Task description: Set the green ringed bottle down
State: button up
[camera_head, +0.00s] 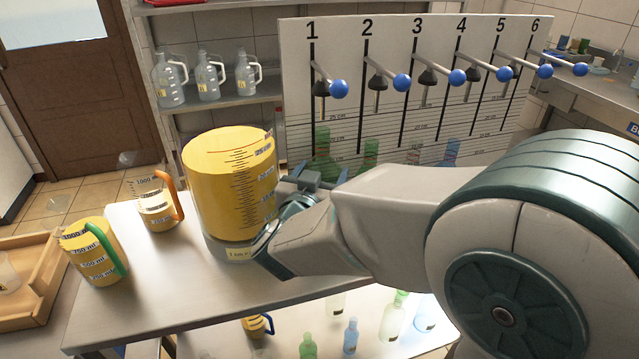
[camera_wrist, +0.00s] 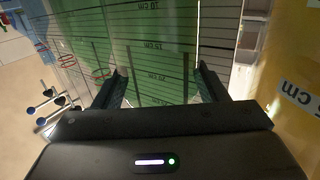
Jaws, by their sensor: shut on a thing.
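A see-through green bottle (camera_wrist: 150,70) fills the space between the two dark fingers of my gripper (camera_wrist: 165,90) in the wrist view. My gripper is shut on it. In the head view my gripper (camera_head: 300,185) is at the bench's back edge, right of a large yellow-filled cylinder. A green bottle (camera_head: 322,150) shows just behind the gripper, in front of the numbered board; its lower part is hidden by my arm. Its base and what lies under it cannot be seen.
The large yellow-filled cylinder (camera_head: 229,185) stands close left of my gripper. Two yellow-filled jugs (camera_head: 155,208) (camera_head: 95,255) stand on the bench (camera_head: 190,290). Another green bottle (camera_head: 370,155) and a blue one (camera_head: 450,152) are by the board (camera_head: 395,60) with blue-knobbed levers.

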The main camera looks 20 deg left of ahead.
jog(key=shift+f, duration=1.3)
jog(key=shift+f, duration=0.15)
jog(key=o, duration=1.8)
jog(key=shift+c, duration=0.2)
jog(key=s, duration=1.2)
jog(key=shift+a+r+b, duration=0.2)
jog(key=shift+r+b, duration=0.15)
jog(key=shift+r, duration=0.1)
